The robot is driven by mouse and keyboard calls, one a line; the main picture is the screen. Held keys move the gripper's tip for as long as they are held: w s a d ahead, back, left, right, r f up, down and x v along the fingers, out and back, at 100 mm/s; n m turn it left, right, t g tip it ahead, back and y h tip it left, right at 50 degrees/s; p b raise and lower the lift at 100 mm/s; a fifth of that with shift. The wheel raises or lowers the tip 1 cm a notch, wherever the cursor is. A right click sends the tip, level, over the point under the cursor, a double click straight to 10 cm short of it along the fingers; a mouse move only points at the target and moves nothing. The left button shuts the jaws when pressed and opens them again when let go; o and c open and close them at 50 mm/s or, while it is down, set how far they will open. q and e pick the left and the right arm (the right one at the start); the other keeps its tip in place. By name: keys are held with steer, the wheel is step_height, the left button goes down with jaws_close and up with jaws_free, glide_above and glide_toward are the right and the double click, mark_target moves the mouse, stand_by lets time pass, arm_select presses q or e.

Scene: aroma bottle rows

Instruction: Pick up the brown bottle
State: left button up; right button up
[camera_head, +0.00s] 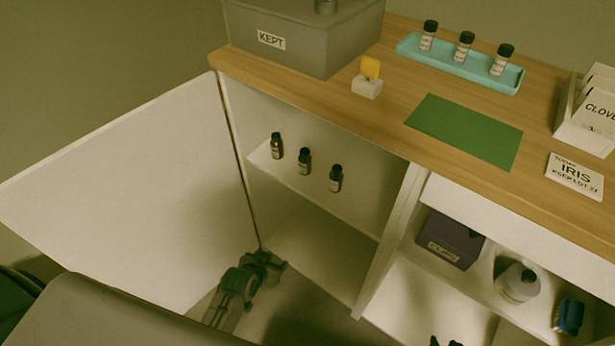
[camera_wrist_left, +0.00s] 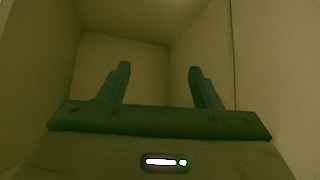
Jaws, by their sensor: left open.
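Three small dark bottles with pale labels stand in a row on the upper shelf of the open cabinet: a left one (camera_head: 276,146), a middle one (camera_head: 304,161) and a right one (camera_head: 335,179). They look dark brown or black; I cannot tell which is the brown one. My left gripper (camera_head: 275,262) is low in front of the cabinet, below the shelf and apart from the bottles. In the left wrist view its two fingers (camera_wrist_left: 158,88) are spread and empty, facing bare cabinet walls. Dark tips, likely my right gripper (camera_head: 445,342), show at the bottom edge.
The open white door (camera_head: 120,190) stands left of the cabinet. On the wooden top are a grey KEPT box (camera_head: 310,45), a teal tray (camera_head: 440,62) with three bottles, a green mat (camera_head: 465,130) and an IRIS card (camera_head: 575,176). A purple box (camera_head: 450,240) is in the right compartment.

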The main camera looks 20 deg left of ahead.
arm_select(q)
steer(key=w+d+r+t+h+b, duration=0.1)
steer(key=w+r+t+b, duration=0.1)
steer(key=r, duration=0.3)
steer(key=w+d+r+t+b, duration=0.1)
steer(key=w+r+b, duration=0.2)
steer(key=r, duration=0.2)
steer(key=t+b, duration=0.1)
steer(key=t, duration=0.5)
glide_toward(305, 164)
steer(key=w, duration=0.7)
steer(key=shift+w+d, duration=0.3)
steer(key=shift+d, duration=0.05)
steer(key=shift+w+b, duration=0.3)
steer(key=shift+w, duration=0.25)
steer(key=w, duration=0.5)
steer(key=shift+w, duration=0.1)
arm_select(e)
steer(key=w+a+r+t, duration=0.1)
steer(key=r+t, duration=0.4)
steer(key=r, duration=0.8)
steer(key=w+a+r+t+y, duration=0.1)
steer(key=r+t, duration=0.4)
steer(key=r, duration=0.8)
steer(key=shift+w+a+t, duration=0.4)
steer(key=shift+w+a, duration=0.1)
steer(key=shift+w, duration=0.6)
arm_select(q)
steer(key=c, duration=1.1)
